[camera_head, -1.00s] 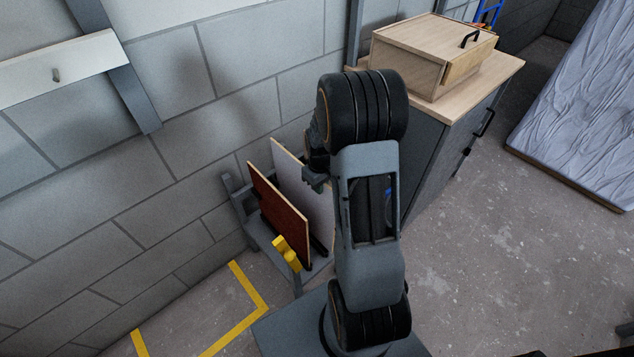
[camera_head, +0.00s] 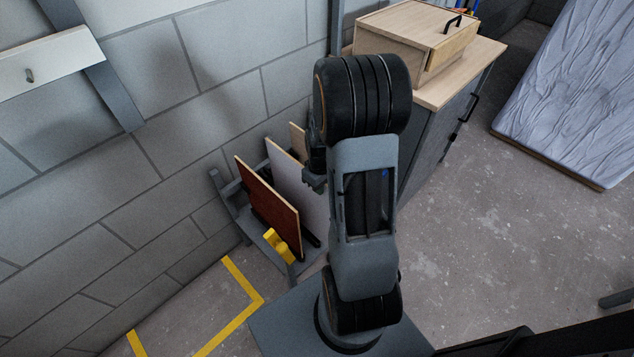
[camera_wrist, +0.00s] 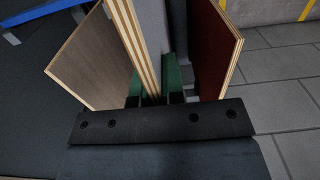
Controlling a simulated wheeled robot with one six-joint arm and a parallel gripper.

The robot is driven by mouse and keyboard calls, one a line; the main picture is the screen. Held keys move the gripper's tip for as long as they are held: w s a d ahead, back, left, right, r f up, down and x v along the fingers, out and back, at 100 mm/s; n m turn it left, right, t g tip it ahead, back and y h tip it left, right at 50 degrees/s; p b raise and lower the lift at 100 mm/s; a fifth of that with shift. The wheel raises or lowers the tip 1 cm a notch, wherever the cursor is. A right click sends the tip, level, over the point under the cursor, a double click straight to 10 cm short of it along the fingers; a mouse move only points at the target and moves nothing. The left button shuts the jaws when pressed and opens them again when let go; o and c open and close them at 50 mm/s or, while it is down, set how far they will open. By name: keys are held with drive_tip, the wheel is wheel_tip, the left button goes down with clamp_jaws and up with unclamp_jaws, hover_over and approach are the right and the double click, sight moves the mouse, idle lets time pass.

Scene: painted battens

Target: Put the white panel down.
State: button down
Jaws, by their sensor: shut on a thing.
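The white panel (camera_head: 298,190) stands upright at the rack (camera_head: 222,198), between a red panel (camera_head: 268,208) in front and a wood-coloured panel (camera_head: 297,138) behind. My gripper (camera_wrist: 153,92) is shut on the white panel in the wrist view, where the panel's pale face (camera_wrist: 152,22) and layered edge run up between the fingers. The wood panel (camera_wrist: 95,60) is left of it there and the red panel (camera_wrist: 215,55) right, both apart from the fingers. In the head view my arm hides most of the gripper. Whether the white panel's lower edge rests on the rack is hidden.
A yellow clamp-like piece (camera_head: 281,245) sits at the rack's front. The block wall (camera_head: 180,130) is close behind. A cabinet (camera_head: 440,125) bearing a wooden box (camera_head: 405,40) stands right of the rack. Yellow tape (camera_head: 230,325) marks floor at left.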

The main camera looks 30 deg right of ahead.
drive_tip(key=shift+s+d, duration=0.15)
drive_tip(key=shift+s, duration=0.6)
drive_tip(key=s+d+b, duration=0.3)
drive_tip(key=s+b, duration=0.4)
drive_tip(key=s, duration=0.7)
drive_tip(key=s+d+b, duration=0.2)
drive_tip(key=s+b, duration=0.4)
drive_tip(key=s, duration=0.9)
drive_tip(key=shift+s+d+b, duration=0.3)
drive_tip(key=shift+d+b, duration=0.1)
idle(1.1)
drive_tip(key=shift+r, duration=0.1)
